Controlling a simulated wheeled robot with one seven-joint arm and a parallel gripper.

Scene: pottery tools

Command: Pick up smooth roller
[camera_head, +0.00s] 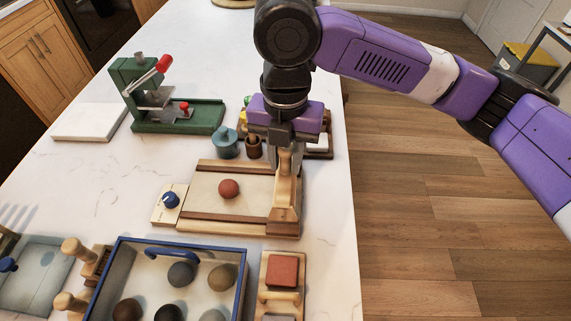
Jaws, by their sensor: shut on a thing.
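A pale wooden roller (285,162) shows at the right end of a wooden board (245,192), in the head view. My gripper (285,152) points down over the board's right side and is shut on the roller. The jaws and my wrist hide part of the roller. Whether it is clear of the board or touches it cannot be told. Its surface is too small to tell whether it is smooth.
A reddish clay ball (228,188) rests on the board. A green press (180,112), a blue-green pot (224,142) and a white slab (90,122) stand behind. A blue-rimmed tray (241,290) of several balls is in front. The counter's right edge is close.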

